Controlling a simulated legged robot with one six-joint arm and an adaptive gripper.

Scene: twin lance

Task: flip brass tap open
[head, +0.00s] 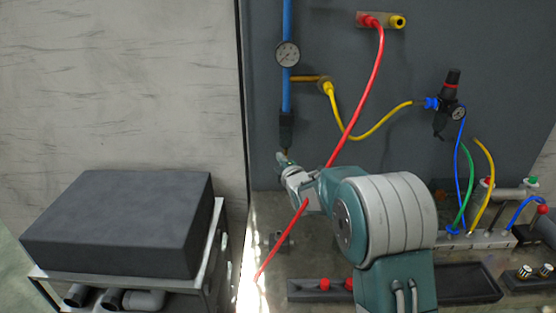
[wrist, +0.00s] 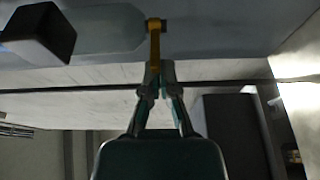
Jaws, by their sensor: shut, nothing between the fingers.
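A brass-coloured bar, the tap's lever by its look (wrist: 155,42), hangs at the top middle of the wrist view, with a small dark end at its top. My gripper (wrist: 159,72) is shut and empty, its fingertips at the lower end of this bar; I cannot tell whether they touch. In the head view my gripper (head: 283,158) is just below the black fitting (head: 287,130) at the foot of the blue pipe (head: 287,96). There the lever is mostly hidden by the fingers.
A gauge (head: 288,54) and a yellow hose (head: 350,134) are on the panel above. A dark block (head: 120,222) on a cart stands left. A black block (wrist: 38,34) shows in the wrist view.

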